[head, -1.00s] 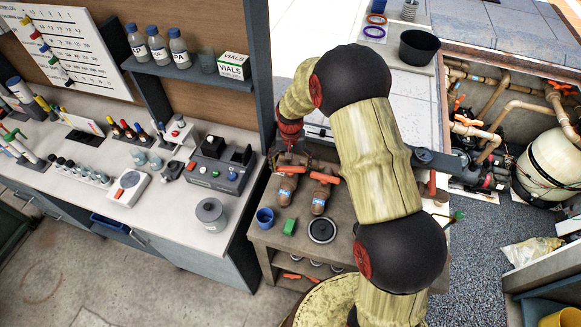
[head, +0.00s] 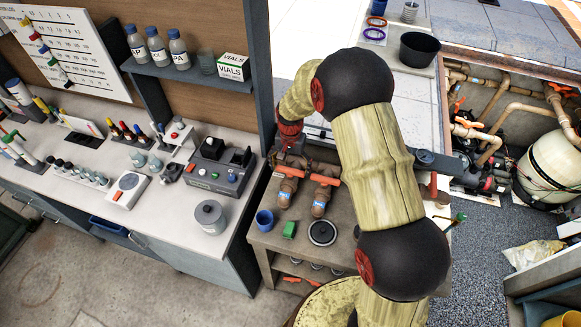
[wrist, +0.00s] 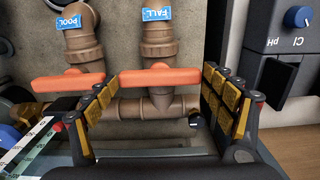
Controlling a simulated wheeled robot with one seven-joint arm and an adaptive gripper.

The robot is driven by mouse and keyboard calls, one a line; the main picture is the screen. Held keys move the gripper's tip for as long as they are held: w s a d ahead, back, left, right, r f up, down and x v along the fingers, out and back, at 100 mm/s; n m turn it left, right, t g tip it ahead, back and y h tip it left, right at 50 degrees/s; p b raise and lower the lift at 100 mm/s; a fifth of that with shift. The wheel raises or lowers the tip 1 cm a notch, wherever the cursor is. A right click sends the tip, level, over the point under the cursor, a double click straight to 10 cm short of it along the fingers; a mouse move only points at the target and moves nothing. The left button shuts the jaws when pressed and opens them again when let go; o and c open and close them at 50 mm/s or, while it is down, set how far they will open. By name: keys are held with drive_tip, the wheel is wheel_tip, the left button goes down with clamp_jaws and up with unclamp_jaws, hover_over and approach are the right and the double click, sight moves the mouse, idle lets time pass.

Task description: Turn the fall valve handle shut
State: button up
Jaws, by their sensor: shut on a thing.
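The fall valve handle (wrist: 160,77) is an orange bar across a brown pipe, under a blue FALL label (wrist: 157,14) that reads upside down in the wrist view. My gripper (wrist: 158,88) has one finger at each end of this bar and is shut on it. In the head view my gripper (head: 290,150) is at the left one of two orange handles (head: 289,172). The arm hides part of the area to its right.
The orange pool valve handle (wrist: 68,81) lies close beside my left finger. A grey tester box (wrist: 280,50) is near the right finger. A blue cup (head: 265,220), a green block (head: 289,230) and a dark round dish (head: 322,232) stand in front of the pipes.

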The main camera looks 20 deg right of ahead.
sight(290, 169)
drive_tip(key=o, duration=1.1)
wheel_tip(290, 169, up, 12)
idle(0.5)
